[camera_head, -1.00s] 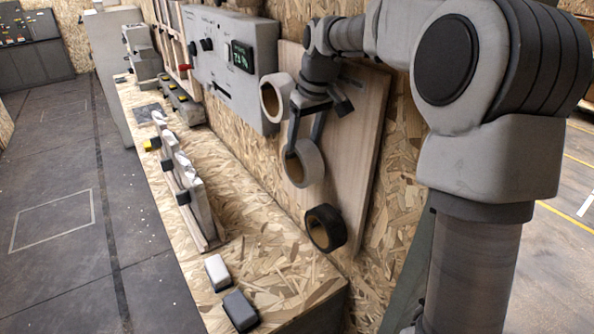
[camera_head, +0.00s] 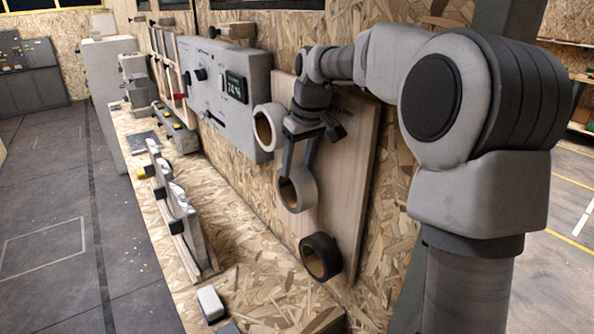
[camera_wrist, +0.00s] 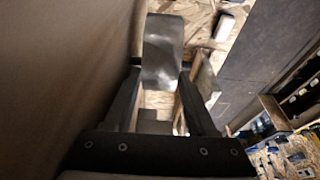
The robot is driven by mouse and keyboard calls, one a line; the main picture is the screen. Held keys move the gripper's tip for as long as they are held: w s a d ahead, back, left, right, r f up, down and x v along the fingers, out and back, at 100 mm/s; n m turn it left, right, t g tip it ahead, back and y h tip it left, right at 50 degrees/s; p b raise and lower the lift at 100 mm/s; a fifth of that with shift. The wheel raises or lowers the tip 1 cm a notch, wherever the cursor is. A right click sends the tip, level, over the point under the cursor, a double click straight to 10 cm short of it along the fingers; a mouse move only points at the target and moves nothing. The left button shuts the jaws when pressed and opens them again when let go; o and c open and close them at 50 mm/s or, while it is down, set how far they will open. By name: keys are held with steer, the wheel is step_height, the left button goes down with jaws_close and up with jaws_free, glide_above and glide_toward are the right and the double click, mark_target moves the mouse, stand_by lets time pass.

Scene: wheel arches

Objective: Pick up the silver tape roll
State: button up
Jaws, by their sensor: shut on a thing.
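The silver tape roll (camera_head: 309,191) is the middle of three rolls at the upright wooden board. My gripper (camera_head: 295,176) reaches down to it from above, with its fingers at the roll's sides. In the wrist view, my gripper (camera_wrist: 158,70) is shut on the silver tape roll (camera_wrist: 162,48), which sits between the fingertips. I cannot tell whether the roll still touches its holder on the board.
A pale roll (camera_head: 262,130) is above left, and a black roll (camera_head: 329,262) is below. The wooden board (camera_head: 350,180) stands close behind my gripper. A grey control panel (camera_head: 215,85) is to the left. The bench (camera_head: 245,262) has bare room in front.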

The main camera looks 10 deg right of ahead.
steer(key=shift+s+a+r, duration=0.1)
steer(key=shift+a+r, duration=0.15)
steer(key=shift+r, duration=0.1)
steer(key=s+a+r, duration=0.1)
steer(key=s+a, duration=0.2)
steer(key=a, duration=0.5)
steer(key=s+a+r, duration=0.1)
steer(key=s+a, duration=0.2)
steer(key=a, duration=0.5)
steer(key=shift+s, duration=0.4)
steer(key=shift+a+r, duration=0.1)
steer(key=s+a+p, duration=0.1)
steer(key=s+a, duration=0.2)
steer(key=a, duration=0.6)
steer(key=shift+s, duration=0.4)
